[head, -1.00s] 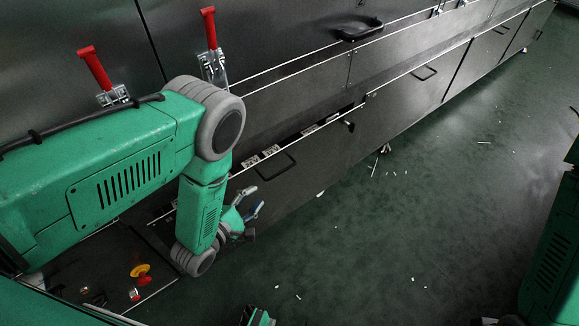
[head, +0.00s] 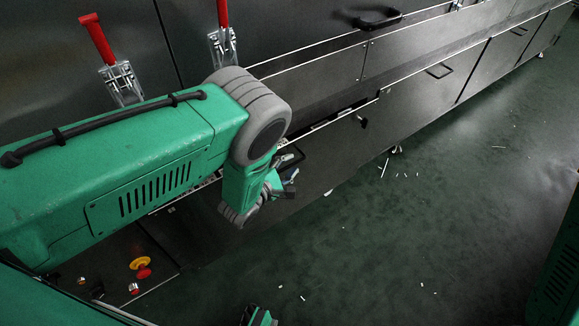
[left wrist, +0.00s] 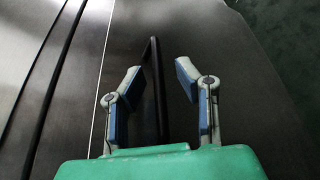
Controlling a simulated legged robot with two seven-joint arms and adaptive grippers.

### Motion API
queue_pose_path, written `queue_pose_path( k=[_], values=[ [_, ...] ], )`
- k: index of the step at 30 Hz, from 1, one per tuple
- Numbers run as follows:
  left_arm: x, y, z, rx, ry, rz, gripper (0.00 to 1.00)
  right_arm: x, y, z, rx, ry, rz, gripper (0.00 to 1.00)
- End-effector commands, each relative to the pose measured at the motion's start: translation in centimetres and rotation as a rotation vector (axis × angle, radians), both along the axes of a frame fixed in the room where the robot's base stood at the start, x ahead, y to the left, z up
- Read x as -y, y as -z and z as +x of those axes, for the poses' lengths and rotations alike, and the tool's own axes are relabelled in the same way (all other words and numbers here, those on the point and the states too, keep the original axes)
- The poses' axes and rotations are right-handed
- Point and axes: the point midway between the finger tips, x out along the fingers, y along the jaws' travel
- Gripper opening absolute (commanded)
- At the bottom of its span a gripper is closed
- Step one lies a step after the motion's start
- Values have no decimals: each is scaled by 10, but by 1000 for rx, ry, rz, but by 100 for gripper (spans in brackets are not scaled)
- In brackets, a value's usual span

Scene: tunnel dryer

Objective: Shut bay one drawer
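The drawer front (head: 322,160) is a dark panel low on the machine, with a black bar handle (head: 294,158). A dark gap with pale labels shows behind its top edge, so it appears slightly open; my arm hides much of it. My left gripper (head: 284,178) is at the handle. In the left wrist view the blue-padded fingers of the left gripper (left wrist: 160,72) are apart, with the black handle (left wrist: 154,65) running between them. The handle looks nearer the left finger; I cannot tell whether they touch.
Red-handled clamps (head: 98,40) stand on the upper panels. A black handle (head: 378,18) sticks out farther along. A yellow-and-red knob (head: 140,264) is on the dark panel at lower left. The green floor (head: 400,240) is open, with small white scraps.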

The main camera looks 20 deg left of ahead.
Motion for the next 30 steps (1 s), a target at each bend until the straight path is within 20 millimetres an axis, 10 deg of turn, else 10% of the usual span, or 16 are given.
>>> queue_pose_path(
  k=[5, 7, 30],
  values=[
    [0, 0, 0, 0, 0, 0, 25, 0, 0, 0, 0, 0, 0, 0],
    [0, 0, 0, 0, 0, 0, 1, 0, 0, 0, 0, 0, 0, 0],
    [-29, 8, 16, -19, -5, 0, 0, 0, -4, 0, 0, 0, 0, 0]
  ],
)
